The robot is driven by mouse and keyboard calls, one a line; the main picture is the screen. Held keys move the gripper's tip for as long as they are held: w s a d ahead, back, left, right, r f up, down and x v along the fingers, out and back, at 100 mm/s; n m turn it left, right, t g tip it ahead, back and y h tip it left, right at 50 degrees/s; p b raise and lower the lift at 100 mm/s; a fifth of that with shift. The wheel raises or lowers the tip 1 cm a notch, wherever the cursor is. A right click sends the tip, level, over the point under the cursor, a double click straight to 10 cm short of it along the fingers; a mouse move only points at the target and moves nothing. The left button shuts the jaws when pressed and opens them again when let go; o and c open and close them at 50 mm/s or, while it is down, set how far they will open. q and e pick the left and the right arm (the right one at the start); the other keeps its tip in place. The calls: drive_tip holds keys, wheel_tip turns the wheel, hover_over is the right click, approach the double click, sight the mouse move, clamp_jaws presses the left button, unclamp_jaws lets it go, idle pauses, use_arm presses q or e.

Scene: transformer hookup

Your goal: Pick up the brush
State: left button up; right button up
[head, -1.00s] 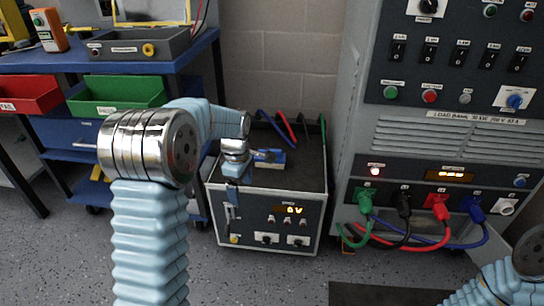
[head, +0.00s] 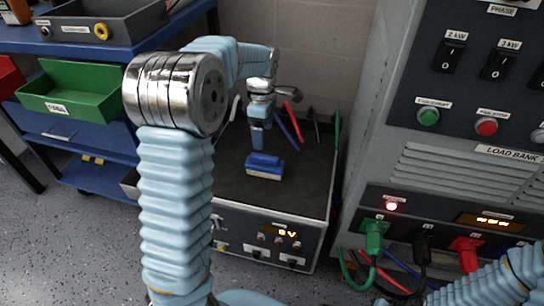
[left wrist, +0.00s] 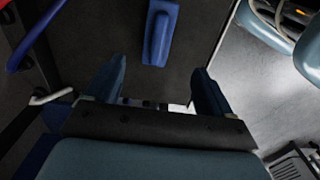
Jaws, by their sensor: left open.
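The brush (head: 265,166) has a blue handle and a pale lower edge. It lies on the dark top of the transformer box (head: 225,190). It also shows in the left wrist view (left wrist: 160,32), at the top centre, beyond the fingertips. My left gripper (head: 258,138) hangs above the box top, just behind and left of the brush in the head view. In the left wrist view its two blue fingers (left wrist: 157,85) are spread apart with nothing between them. My right gripper is not in view; only part of my right arm shows at the lower right.
The load bank (head: 440,150) stands on the right with green, black and red plugs and cables low on its front. Several coloured cables (head: 290,125) lie at the box's back. A blue cart with a green bin (head: 85,95) stands on the left.

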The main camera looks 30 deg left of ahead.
sight(265, 156)
use_arm(q)
wheel_tip(265, 156, down, 13)
drive_tip(key=shift+w+f+b, duration=0.1)
drive_tip(key=shift+w+b, duration=0.05)
drive_tip(key=shift+b, duration=0.7)
drive_tip(key=c, duration=1.1)
drive_tip(key=shift+r, duration=0.75)
drive_tip(key=s+d+r+p, duration=0.2)
drive_tip(key=s+d+r, duration=0.7)
drive_tip(key=s+r, duration=0.1)
drive_tip(key=shift+s+r, duration=0.35)
drive_tip(key=shift+r, duration=0.5)
drive_tip(key=shift+d, duration=0.1)
